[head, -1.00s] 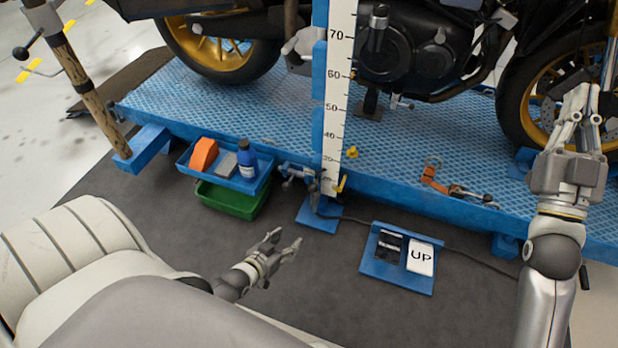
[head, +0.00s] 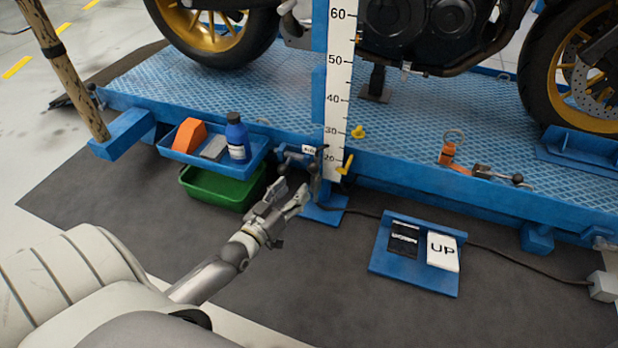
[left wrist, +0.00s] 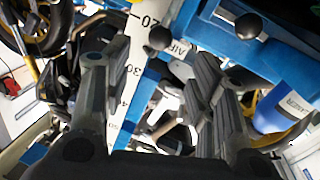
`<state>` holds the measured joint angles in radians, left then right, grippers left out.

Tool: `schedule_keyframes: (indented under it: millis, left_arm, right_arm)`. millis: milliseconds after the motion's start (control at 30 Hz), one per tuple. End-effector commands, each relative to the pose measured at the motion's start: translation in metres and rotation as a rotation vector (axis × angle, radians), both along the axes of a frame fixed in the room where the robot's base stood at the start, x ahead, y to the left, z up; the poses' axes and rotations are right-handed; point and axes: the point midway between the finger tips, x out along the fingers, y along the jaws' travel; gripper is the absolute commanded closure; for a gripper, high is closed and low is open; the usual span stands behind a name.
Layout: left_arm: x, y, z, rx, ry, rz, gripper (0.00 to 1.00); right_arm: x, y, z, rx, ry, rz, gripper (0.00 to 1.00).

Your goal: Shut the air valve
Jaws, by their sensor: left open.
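The air valve (head: 296,158) is at the near edge of the blue lift, left of the white height scale. A small label sits beside it, and in the left wrist view the label (left wrist: 180,49) reads AIR. Dark ball knobs show near it there, one (left wrist: 160,38) left of the label and one (left wrist: 248,25) to its right. My left gripper (head: 292,196) is open and empty, just below and in front of the valve. Its fingers also show in the left wrist view (left wrist: 150,65), apart from the knobs. The exact lever position is hard to tell. My right gripper is out of view.
A blue tray (head: 176,157) holding a blue bottle (head: 237,138) and an orange item (head: 190,134) is left of the valve, above a green bin (head: 215,190). The height scale (head: 338,90) stands just right.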

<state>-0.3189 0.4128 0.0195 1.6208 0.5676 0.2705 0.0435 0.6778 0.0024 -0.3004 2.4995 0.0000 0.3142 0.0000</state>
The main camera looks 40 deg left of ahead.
Motion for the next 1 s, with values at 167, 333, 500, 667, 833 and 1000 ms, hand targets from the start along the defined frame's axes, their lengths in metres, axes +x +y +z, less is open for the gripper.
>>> schedule_keyframes:
  millis: [167, 333, 500, 667, 833, 1000]
  left_arm:
    - [0.037, 0.002, -0.005, -0.001, -0.005, 0.002, 0.48]
    - [0.066, 0.003, -0.004, 0.000, -0.003, 0.001, 0.48]
    - [0.083, 0.003, -0.003, -0.001, -0.001, 0.002, 0.48]
    - [0.089, 0.004, -0.002, -0.001, 0.002, 0.001, 0.48]
    - [0.089, 0.004, -0.001, -0.001, 0.002, 0.001, 0.48]
    - [0.089, 0.003, -0.001, 0.000, 0.002, 0.001, 0.62]
  right_arm:
    - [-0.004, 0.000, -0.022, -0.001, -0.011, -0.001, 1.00]
    - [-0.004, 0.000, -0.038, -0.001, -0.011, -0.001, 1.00]
    - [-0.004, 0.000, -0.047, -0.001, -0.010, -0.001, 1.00]
    - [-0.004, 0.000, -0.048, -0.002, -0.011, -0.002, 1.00]
    - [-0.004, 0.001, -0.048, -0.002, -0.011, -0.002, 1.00]
    - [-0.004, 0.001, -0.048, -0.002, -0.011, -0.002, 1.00]
